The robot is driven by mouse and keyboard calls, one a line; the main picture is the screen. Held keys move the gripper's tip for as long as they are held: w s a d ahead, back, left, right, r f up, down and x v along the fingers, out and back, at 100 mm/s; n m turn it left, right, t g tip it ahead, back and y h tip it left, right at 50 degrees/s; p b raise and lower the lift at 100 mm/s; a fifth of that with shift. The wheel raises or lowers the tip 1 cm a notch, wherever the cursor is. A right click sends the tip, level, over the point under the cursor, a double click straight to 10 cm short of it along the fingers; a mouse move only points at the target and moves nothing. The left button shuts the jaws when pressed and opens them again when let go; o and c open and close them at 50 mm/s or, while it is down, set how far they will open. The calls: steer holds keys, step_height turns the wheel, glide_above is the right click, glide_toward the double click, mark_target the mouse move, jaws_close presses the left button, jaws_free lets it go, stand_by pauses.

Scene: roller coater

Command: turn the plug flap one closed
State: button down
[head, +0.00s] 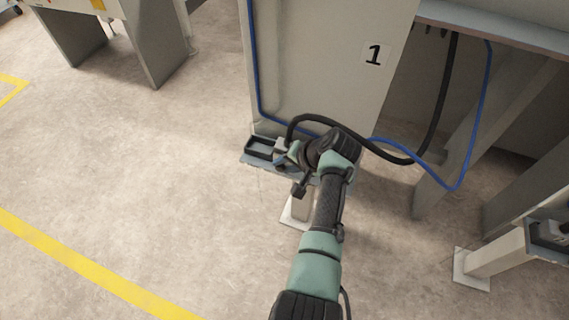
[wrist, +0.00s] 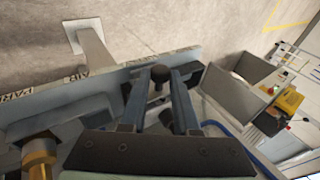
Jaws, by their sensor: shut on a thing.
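My gripper (head: 292,160) is at the small shelf (head: 252,160) low on the panel marked 1. In the wrist view, my gripper (wrist: 160,82) has its two fingers on either side of a dark round knob (wrist: 159,74) and is shut on it. The knob sits by the edge of a blue-grey plate (wrist: 100,88) with small lettered labels. I cannot tell whether this knob belongs to plug flap one; the flap itself is not clearly visible. In the head view my wrist hides part of the shelf and its fittings.
A black tray (head: 262,147) sits on the shelf's left end. A black hose (head: 385,153) and a blue hose (head: 470,170) loop close to my wrist. A brass fitting (wrist: 40,157) shows in the wrist view.

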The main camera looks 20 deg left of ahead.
steer(key=c, duration=0.7)
jaws_free()
steer(key=shift+o, duration=0.2)
steer(key=p+v, duration=0.4)
steer(key=v, duration=0.9)
steer(key=shift+p, duration=0.3)
steer(key=shift+f, duration=0.1)
